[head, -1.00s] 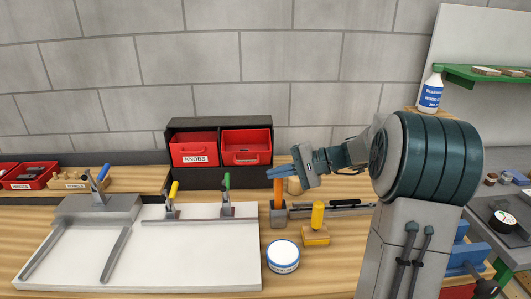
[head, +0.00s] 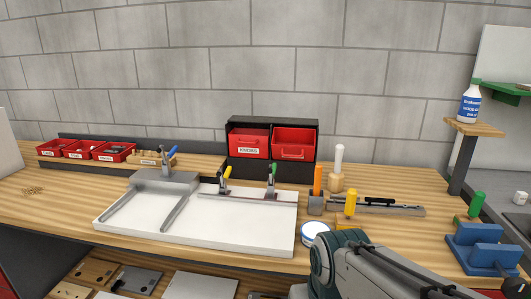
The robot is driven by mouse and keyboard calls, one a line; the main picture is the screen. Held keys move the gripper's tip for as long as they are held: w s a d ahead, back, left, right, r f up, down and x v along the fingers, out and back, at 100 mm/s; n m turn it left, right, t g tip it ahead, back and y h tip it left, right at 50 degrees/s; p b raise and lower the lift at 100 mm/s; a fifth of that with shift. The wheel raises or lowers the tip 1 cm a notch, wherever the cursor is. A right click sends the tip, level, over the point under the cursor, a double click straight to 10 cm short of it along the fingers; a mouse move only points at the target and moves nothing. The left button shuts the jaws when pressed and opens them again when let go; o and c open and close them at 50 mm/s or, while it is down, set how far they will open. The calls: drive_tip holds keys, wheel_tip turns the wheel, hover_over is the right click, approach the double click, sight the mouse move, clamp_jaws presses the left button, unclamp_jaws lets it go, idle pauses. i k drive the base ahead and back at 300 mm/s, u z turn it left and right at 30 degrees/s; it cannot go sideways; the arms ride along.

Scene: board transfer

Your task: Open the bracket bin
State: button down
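A black cabinet (head: 271,122) at the back of the bench holds two red bins side by side. The left bin (head: 249,143) has a white label that reads KNOBS. The right bin (head: 294,142) has a handle low on its front and no readable label. I cannot tell which bin, if any, is the bracket bin, nor how far either one stands out. My arm crosses the lower right of the head view, in front of the bench. My gripper is not visible.
A white board (head: 190,235) with clamps lies on the bench before the cabinet. An orange-handled tool (head: 318,181), a white-handled one (head: 338,165) and a yellow-handled one (head: 350,203) stand to its right. Small red open bins (head: 113,152) sit at the left.

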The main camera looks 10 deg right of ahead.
sight(293, 148)
drive_tip(key=u, duration=0.8)
drive_tip(key=k, duration=1.05)
drive_tip(key=u, duration=0.9)
drive_tip(key=i, duration=0.5)
drive_tip(key=z, duration=0.9)
drive_tip(key=i, duration=1.25)
drive_tip(key=z, duration=1.05)
